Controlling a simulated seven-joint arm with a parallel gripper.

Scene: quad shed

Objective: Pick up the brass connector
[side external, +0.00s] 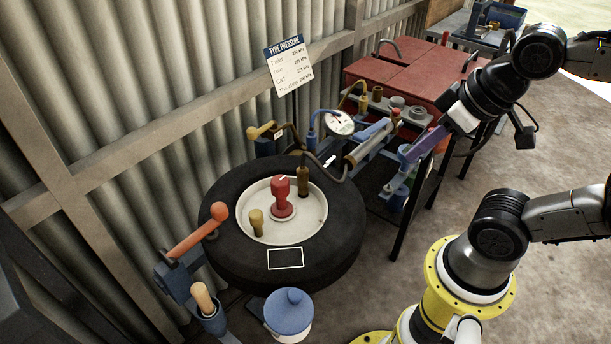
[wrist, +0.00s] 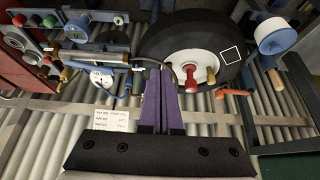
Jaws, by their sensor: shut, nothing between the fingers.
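A dark brass connector (side external: 303,180) stands upright on the pale wheel hub, at the end of a dark hose. In the wrist view its place is partly covered by my fingers. A shorter, tan-yellow brass-like piece (side external: 256,222) stands on the hub's near left; it also shows in the wrist view (wrist: 211,75). I cannot tell for certain which is the task's connector. My gripper (side external: 404,157), with purple fingers, is shut and empty, right of the tyre and apart from both pieces. Its fingers fill the middle of the wrist view (wrist: 161,72).
The black tyre (side external: 335,245) surrounds the hub, with a red knob (side external: 280,190) in its middle. A gauge (side external: 340,122) and hoses stand behind. A red bench (side external: 415,75) is back right. An orange handle (side external: 197,232) and blue-lidded pot (side external: 289,305) lie nearer.

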